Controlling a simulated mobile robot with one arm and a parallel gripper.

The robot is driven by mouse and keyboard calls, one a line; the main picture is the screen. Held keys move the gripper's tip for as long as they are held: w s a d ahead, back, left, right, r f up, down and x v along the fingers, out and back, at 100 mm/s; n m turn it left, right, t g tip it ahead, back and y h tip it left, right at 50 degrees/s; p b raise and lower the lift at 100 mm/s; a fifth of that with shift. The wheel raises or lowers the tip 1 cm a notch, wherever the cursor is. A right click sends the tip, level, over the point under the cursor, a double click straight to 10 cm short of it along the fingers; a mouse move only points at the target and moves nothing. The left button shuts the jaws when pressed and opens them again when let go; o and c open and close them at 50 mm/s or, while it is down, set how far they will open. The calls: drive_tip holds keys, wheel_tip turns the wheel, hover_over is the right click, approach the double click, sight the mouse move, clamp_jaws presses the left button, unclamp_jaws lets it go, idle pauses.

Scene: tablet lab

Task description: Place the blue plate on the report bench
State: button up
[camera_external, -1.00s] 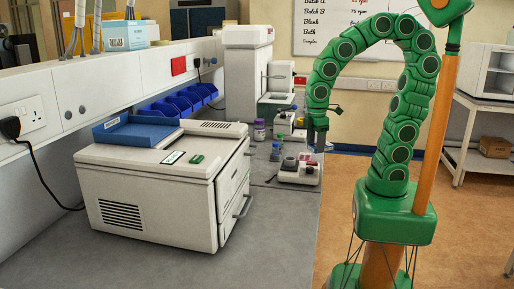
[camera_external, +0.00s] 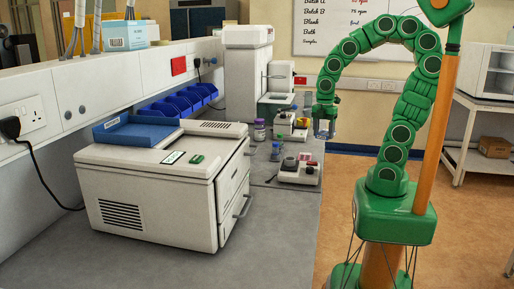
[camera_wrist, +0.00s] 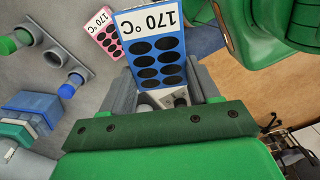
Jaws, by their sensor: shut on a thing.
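The blue plate (camera_wrist: 158,50) shows in the wrist view, with dark oval wells and a white "170 °C" label. My gripper (camera_wrist: 165,97) is shut on its near end, with a grey finger on either side. In the external view my gripper (camera_external: 325,118) hangs in the air at the right edge of the long grey bench. The plate is too small there to make out clearly. A pink plate (camera_wrist: 103,28) with the same label lies beside the blue one in the wrist view. No bench is visibly marked as the report bench; the long grey bench (camera_external: 270,240) is in view.
A large white machine (camera_external: 160,185) fills the near bench. A small white device (camera_external: 298,172) stands near its right edge, with a purple-lidded jar (camera_external: 259,130) behind. A white shelf unit (camera_external: 470,115) stands at the right. Bare bench lies in front.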

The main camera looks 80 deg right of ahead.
drive_tip(key=s+d+n, duration=0.5)
drive_tip(key=d, duration=0.3)
drive_tip(key=w+d+f, duration=0.2)
drive_tip(key=w, duration=0.1)
drive_tip(key=w+d+f, duration=0.2)
drive_tip(key=w+f, duration=0.1)
drive_tip(key=w, duration=0.1)
drive_tip(key=w+d+f, duration=0.2)
drive_tip(key=w, duration=0.2)
drive_tip(key=shift+d+f, duration=0.25)
drive_tip(key=shift+f, duration=0.15)
drive_tip(key=shift+w+d+f, duration=0.3)
drive_tip(key=shift+w+f, duration=0.2)
drive_tip(key=shift+f, duration=0.2)
drive_tip(key=shift+w+d+f, duration=0.1)
drive_tip(key=shift+w+f, duration=0.1)
drive_tip(key=shift+f, duration=1.65)
drive_tip(key=shift+f, duration=0.1)
drive_tip(key=o, duration=1)
